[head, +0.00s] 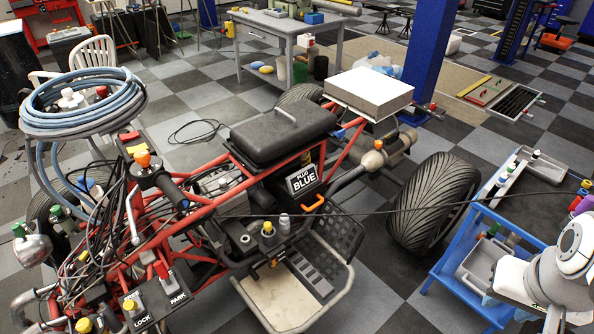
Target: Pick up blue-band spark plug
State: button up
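I cannot make out a spark plug with a blue band for certain at this size. A dark sign reading "PLUG BLUE" (303,181) is on the stripped quad (345,168), below its black seat. A small pale grey upright piece (285,222) and a yellow-topped piece (267,229) stand on the quad in front of the sign; I see no clear blue band on either. My white arm (578,247) is at the lower right, over the blue cart. The fingers of my gripper do not show.
The blue cart (452,262) at the right carries grey trays and small items. A black cable crosses from the quad to the cart. A large tyre (433,203) stands between them. Coiled hoses (83,105) are at left; a blue post (430,50) and workbench (286,25) are behind.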

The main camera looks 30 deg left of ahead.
aim_at(499, 183)
jog(key=u, duration=1.45)
jog(key=k, duration=0.4)
jog(key=u, duration=0.3)
jog(key=i, duration=0.5)
jog(key=u, duration=0.1)
jog(key=k, duration=1.15)
jog(key=z, duration=0.4)
jog(key=i, duration=0.55)
jog(key=z, duration=0.95)
jog(key=i, duration=1.6)
jog(key=z, duration=0.85)
